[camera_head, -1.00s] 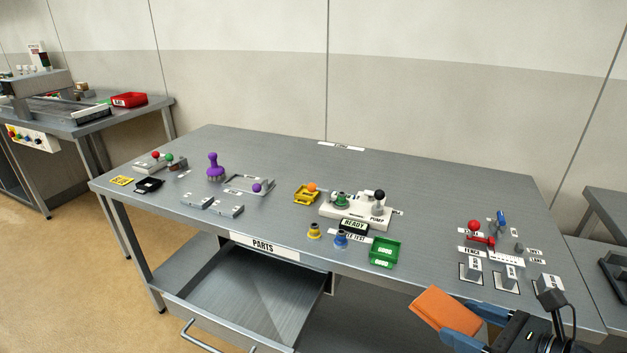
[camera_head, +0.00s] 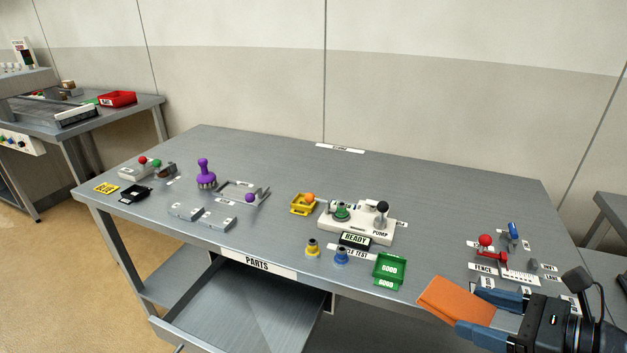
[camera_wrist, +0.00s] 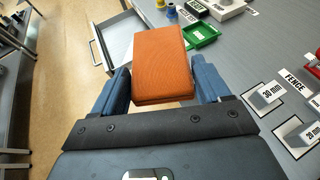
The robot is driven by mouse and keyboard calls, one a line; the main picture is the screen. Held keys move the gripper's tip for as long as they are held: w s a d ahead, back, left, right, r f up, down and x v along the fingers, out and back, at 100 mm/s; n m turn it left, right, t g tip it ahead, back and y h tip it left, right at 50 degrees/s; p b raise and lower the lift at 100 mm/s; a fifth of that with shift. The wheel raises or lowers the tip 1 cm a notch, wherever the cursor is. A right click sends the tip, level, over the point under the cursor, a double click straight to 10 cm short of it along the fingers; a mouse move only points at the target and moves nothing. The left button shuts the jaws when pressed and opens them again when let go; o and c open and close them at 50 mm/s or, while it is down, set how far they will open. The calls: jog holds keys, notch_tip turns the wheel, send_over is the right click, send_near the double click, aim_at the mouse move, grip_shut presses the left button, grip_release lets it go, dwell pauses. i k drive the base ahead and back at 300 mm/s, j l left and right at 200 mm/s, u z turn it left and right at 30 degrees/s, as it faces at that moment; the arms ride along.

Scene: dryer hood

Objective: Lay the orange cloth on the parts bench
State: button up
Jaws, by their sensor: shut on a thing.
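The orange cloth (camera_head: 455,300) is a folded, flat block held out in front of my gripper (camera_head: 475,318). In the wrist view the cloth (camera_wrist: 160,65) sits between the two blue fingers of my gripper (camera_wrist: 163,85), which is shut on it. The parts bench (camera_head: 290,170) is a grey metal table with a PARTS label on its front edge. In the head view the cloth overlaps the bench's front edge, right of the green tray. In the wrist view floor shows beside the cloth on its left. I cannot tell its exact height.
A green GOOD tray (camera_head: 389,270), a white pump unit (camera_head: 357,222) and a red-knobbed fence fixture (camera_head: 487,247) stand on the bench. The drawer (camera_head: 250,305) is open below. Bare bench top lies between tray and fence, and along the back.

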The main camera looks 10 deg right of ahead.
aim_at(342, 185)
jog(key=i+l, duration=0.15)
jog(key=i, duration=0.4)
jog(key=i+l, duration=0.1)
jog(key=i, duration=0.5)
jog(key=i+l, duration=0.15)
jog(key=i, duration=0.4)
